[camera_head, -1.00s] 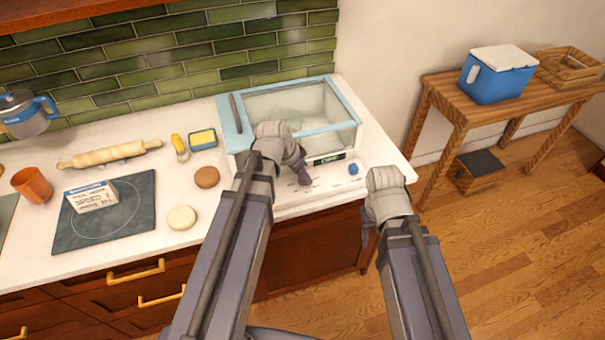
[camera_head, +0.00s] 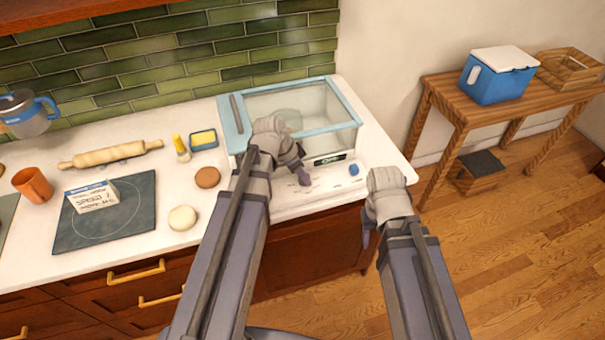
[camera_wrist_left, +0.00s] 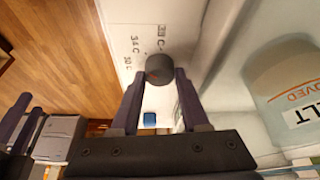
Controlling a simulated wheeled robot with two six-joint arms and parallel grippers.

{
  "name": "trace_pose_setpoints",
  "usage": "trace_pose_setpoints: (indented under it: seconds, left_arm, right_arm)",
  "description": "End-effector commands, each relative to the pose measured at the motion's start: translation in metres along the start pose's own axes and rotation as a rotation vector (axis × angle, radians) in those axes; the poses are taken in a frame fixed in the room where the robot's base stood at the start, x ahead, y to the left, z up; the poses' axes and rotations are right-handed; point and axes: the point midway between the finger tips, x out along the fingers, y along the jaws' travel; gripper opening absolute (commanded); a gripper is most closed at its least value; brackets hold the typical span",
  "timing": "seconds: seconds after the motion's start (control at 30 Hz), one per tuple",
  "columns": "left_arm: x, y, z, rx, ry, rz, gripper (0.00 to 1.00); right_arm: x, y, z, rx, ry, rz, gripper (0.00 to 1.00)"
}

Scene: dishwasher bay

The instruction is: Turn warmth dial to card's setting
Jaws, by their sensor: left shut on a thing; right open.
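A grey round dial (camera_wrist_left: 159,68) sits on the white front ledge of the glass-lidded box (camera_head: 350,107). Temperature marks are printed beside it, reading about 30 C, 34 C and 38 C. My left gripper (camera_head: 303,181) is shut on the dial, which shows between its fingertips in the left wrist view (camera_wrist_left: 161,75). I cannot tell which mark the dial points to. My right gripper (camera_head: 367,232) is open and empty by the counter's front right corner.
A blue knob (camera_head: 353,169) sits right of the dial, with a small display (camera_head: 328,160) behind it. The counter also holds a rolling pin (camera_head: 110,154), an orange cup (camera_head: 33,185) and two round pieces. A wooden side table (camera_head: 440,86) stands to the right.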

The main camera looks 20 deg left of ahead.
Motion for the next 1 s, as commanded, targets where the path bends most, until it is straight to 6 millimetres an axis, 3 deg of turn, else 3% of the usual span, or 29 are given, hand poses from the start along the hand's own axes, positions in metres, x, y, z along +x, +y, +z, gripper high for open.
trace_pose_setpoints:
  seconds: [0.03, 0.07, 0.3, 0.77, 1.0]
  left_arm:
    - [0.0002, 0.001, 0.0013, 0.0, -0.004, 0.002, 0.0]
    - [0.0002, 0.001, 0.0013, 0.0, -0.004, 0.002, 0.49]
    - [0.0001, 0.0005, 0.0007, 0.0, -0.002, 0.001, 0.75]
    - [0.0, 0.0004, 0.0003, -0.006, -0.001, -0.003, 0.75]
    - [-0.0002, 0.003, 0.0007, -0.139, -0.001, -0.059, 0.75]
  right_arm:
    - [0.0003, 0.0, 0.0, 0.0, 0.0, 0.0, 0.5]
    - [0.0003, 0.0, 0.0, 0.0, 0.0, 0.0, 0.5]
    - [0.0002, 0.0, 0.0, 0.0, 0.0, 0.0, 0.5]
    - [0.0001, 0.0, 0.0, 0.0, 0.0, 0.0, 0.5]
    - [0.0, 0.0, 0.0, 0.0, 0.0, 0.0, 0.5]
